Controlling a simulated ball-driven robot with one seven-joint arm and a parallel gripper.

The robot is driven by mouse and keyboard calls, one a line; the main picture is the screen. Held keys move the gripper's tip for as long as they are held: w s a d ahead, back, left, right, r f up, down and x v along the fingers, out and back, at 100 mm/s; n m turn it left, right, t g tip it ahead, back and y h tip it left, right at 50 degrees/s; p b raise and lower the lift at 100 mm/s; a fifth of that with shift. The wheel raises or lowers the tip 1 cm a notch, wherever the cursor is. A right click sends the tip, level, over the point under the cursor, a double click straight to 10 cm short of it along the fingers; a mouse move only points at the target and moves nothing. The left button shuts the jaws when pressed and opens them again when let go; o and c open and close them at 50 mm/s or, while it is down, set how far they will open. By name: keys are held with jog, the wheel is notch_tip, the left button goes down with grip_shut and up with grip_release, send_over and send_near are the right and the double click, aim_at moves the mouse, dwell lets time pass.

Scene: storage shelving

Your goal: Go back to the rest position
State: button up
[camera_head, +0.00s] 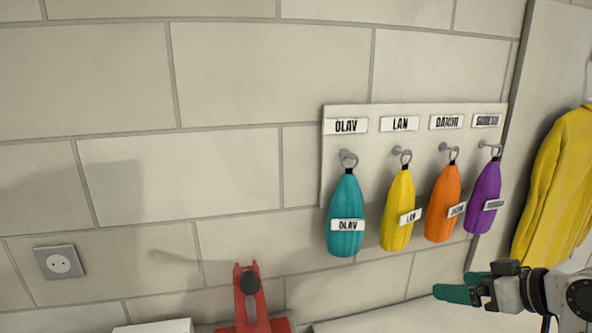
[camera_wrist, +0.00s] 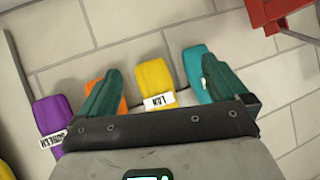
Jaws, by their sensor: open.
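My gripper (camera_head: 455,286) is at the lower right in the head view, below the hanging row, with teal fingertips. In the wrist view my gripper (camera_wrist: 158,95) has its two teal fingers spread wide, with nothing held between them. A white board (camera_head: 333,185) on the wall carries hooks with a teal pouch (camera_head: 345,205), a yellow pouch (camera_head: 398,210), an orange pouch (camera_head: 442,205) and a purple pouch (camera_head: 483,200). Each hangs under a name label. In the wrist view the yellow pouch (camera_wrist: 155,80) shows between the fingers, apart from them as far as I can tell.
A yellow jacket (camera_head: 556,180) hangs at the right edge. A red object (camera_head: 250,300) stands at the bottom middle, beside a white box (camera_head: 155,327). A wall socket (camera_head: 60,262) is at lower left.

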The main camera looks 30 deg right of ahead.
jog(key=s+a+f+g+y, duration=0.15)
jog(key=a+f+g, duration=0.35)
jog(key=a+f, duration=0.95)
jog(key=s+a+f+g+h, duration=0.1)
jog(key=s+a+f+g, duration=0.1)
jog(key=s+f, duration=0.5)
jog(key=s+a+f+g+h, duration=0.1)
jog(key=s+a+f+g, duration=0.2)
jog(key=s+a+f, duration=0.2)
jog(key=s+f, duration=0.2)
jog(key=s, duration=0.1)
jog(key=shift+s+a+n+g+h, duration=0.15)
jog(key=shift+n+g+h, duration=0.15)
jog(key=shift+n+h, duration=0.1)
